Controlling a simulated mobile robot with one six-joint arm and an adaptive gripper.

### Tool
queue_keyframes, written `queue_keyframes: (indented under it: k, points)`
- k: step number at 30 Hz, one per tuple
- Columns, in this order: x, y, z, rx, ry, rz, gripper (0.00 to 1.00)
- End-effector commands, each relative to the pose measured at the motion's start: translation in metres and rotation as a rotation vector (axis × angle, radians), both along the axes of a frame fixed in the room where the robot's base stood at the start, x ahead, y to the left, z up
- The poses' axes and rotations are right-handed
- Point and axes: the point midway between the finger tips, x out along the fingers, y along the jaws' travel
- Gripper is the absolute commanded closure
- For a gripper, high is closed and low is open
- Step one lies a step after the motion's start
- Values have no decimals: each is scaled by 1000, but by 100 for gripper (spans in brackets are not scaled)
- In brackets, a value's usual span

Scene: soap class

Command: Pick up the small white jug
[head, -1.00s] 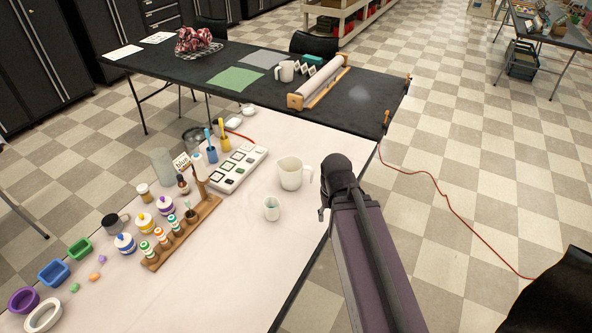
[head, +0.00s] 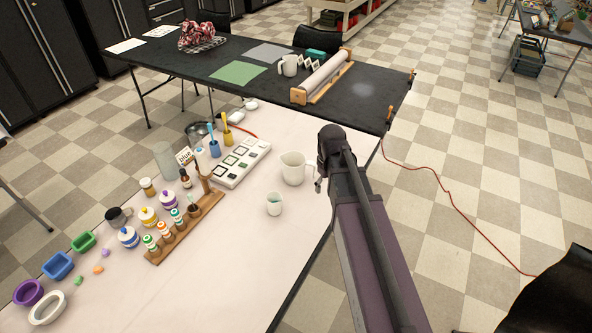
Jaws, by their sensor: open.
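A white jug (head: 293,168) stands upright on the near white tabletop, towards its right edge, its handle on the right. A smaller pale cup (head: 274,204) stands just in front of it. Another white jug (head: 289,65) stands on the dark table behind. My gripper (head: 319,185) is just right of the near jug, by its handle side. Only a little of it shows below my dark wrist. It is open and holds nothing that I can see; my arm hides most of it, so I cannot tell the exact gap to the jug.
Coloured bowls lie at the near left. A wooden-framed roller (head: 322,77) sits on the dark table. The white tabletop (head: 235,270) is clear in front.

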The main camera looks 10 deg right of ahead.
Motion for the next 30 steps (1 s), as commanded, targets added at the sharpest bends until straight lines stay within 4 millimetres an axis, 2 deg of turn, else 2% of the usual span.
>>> queue_keyframes:
  k: [1, 6, 12, 15, 21, 30]
  points:
    - [29, 0, 1, 0, 0, 70, 26]
    - [91, -1, 2, 0, 0, 331, 26]
    - [154, -2, 3, 0, 0, 613, 26]
    - [176, -2, 4, 0, 1, 719, 26]
    - [197, -3, 4, 1, 0, 836, 26]
    - [198, -3, 4, 1, 0, 854, 26]
